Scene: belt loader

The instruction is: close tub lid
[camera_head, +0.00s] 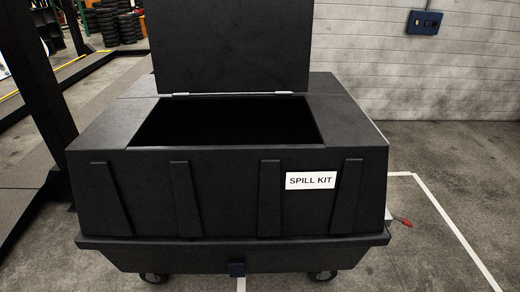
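A black wheeled tub (225,210) with a white "SPILL KIT" label (311,180) stands directly in front of me. Its black lid (232,45) stands raised, upright at the back of the top opening (226,122). Pale hinges (232,94) join the lid's lower edge to the tub top. The lid's upper edge is cut off by the top of the picture. The inside of the tub is dark and no contents can be made out. Neither of my grippers is in view.
A dark post and frame (38,90) stand close on the left. A pale block wall (440,65) with a blue switch box (424,22) is behind right. Stacked tyres (112,22) are far back left.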

